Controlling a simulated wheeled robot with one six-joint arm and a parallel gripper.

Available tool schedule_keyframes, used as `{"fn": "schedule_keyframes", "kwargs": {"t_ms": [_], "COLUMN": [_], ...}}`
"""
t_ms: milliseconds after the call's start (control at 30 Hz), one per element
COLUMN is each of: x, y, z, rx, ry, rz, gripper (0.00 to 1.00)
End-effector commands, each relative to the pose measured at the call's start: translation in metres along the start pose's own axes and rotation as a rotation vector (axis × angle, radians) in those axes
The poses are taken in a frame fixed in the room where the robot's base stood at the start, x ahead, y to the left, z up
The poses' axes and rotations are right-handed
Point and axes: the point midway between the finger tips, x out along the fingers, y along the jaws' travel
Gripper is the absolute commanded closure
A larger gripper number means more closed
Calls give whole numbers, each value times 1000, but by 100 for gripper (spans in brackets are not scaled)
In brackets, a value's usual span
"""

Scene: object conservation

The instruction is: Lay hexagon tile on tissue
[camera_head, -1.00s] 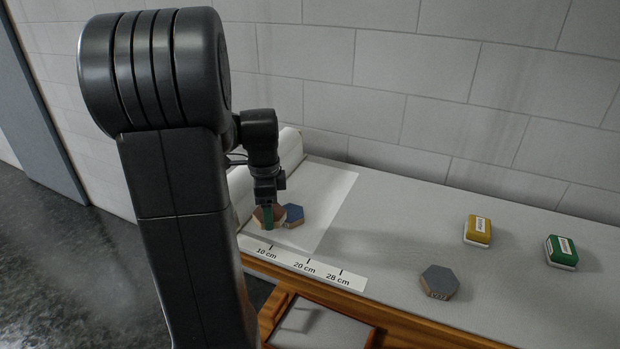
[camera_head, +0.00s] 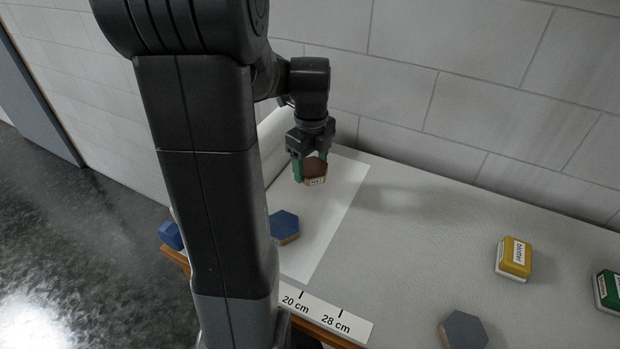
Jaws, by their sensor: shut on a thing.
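My gripper (camera_head: 312,170) has green fingertips and is shut on a brown-red hexagon tile (camera_head: 317,168) with a white label on its side. It holds this tile over the far part of the white tissue sheet (camera_head: 337,215); I cannot tell whether the tile touches the sheet. A blue hexagon tile (camera_head: 285,226) lies on the sheet, nearer and to the left, partly beside my arm. A grey hexagon tile (camera_head: 464,330) lies on the grey table, at the bottom right, cut by the picture's edge.
A yellow labelled block (camera_head: 514,258) and a green labelled block (camera_head: 608,291) stand on the table at the right. A ruler strip (camera_head: 325,317) lies along the front edge. A blue object (camera_head: 171,235) shows left of my arm. The table's middle is clear.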

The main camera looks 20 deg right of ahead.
Motion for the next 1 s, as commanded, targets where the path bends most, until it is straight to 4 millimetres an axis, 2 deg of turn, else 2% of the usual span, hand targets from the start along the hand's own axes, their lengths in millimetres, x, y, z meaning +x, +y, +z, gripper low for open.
{"fn": "schedule_keyframes", "kwargs": {"t_ms": [400,800,833,900,1000], "x": [48,54,53,52,52], "y": [0,0,0,0,0], "z": [0,1,0,0,0], "rx": [-2,-3,-3,-3,-3], "ry": [1,-1,-1,-1,-1], "rz": [0,-2,-1,-1,-1], "gripper": [63,63,29,15,13]}}
